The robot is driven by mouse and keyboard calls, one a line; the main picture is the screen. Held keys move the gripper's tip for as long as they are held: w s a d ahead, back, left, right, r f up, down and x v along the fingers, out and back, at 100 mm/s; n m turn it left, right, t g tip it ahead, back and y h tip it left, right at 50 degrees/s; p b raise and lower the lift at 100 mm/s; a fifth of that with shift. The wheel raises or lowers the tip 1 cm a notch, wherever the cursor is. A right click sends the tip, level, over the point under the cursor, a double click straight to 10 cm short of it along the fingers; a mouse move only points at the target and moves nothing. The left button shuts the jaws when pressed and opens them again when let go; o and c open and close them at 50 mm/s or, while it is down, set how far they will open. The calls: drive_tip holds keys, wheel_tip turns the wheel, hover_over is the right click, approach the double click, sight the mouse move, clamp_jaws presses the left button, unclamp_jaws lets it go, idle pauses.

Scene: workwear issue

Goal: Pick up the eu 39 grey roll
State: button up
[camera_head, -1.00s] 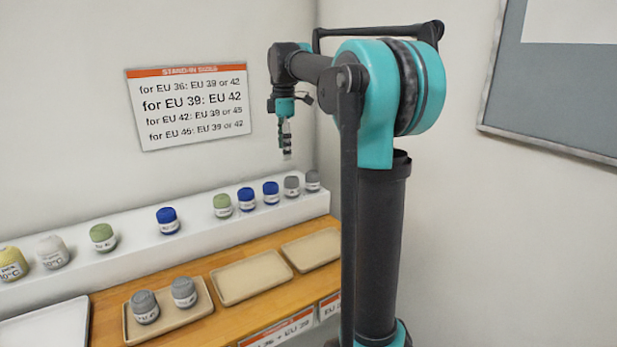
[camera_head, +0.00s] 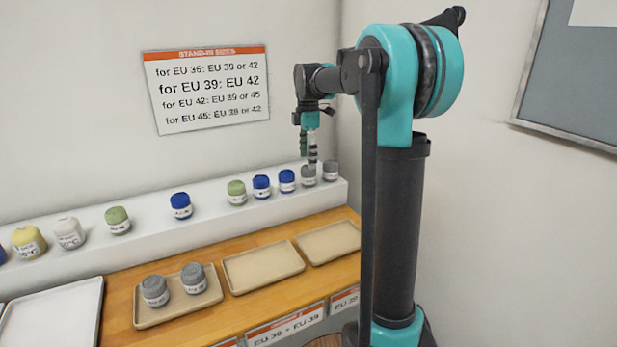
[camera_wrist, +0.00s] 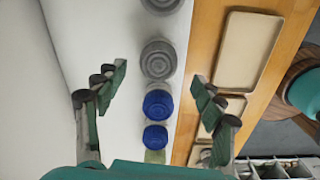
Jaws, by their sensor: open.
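Two grey rolls stand at the right end of the white shelf: a nearer grey roll (camera_head: 307,178) and an end grey roll (camera_head: 331,171). Their labels are too small to read. My gripper (camera_head: 309,160) is over the nearer one, fingers pointing down. In the wrist view my gripper (camera_wrist: 158,74) is open and empty, with the nearer grey roll (camera_wrist: 159,60) showing between and slightly beyond the fingertips. The end grey roll (camera_wrist: 162,4) is cut off at the top edge. Two more grey rolls (camera_head: 155,291) (camera_head: 193,279) stand on the left beige tray (camera_head: 146,322).
Left along the white shelf (camera_head: 150,245) are blue rolls (camera_head: 287,181) (camera_head: 261,187), a green roll (camera_head: 236,193) and several others. Two beige trays (camera_head: 262,270) (camera_head: 330,241) on the wooden counter are empty. A stand-in sizes sign (camera_head: 207,90) hangs on the wall.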

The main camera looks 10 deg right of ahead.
sight(308, 170)
drive_tip(key=shift+w+d+f, duration=0.1)
drive_tip(key=shift+w+f, duration=0.05)
drive_tip(key=shift+f, duration=2.65)
drive_tip(key=shift+c, duration=0.6)
drive_tip(key=c, duration=1.1)
drive_tip(key=shift+c, duration=0.2)
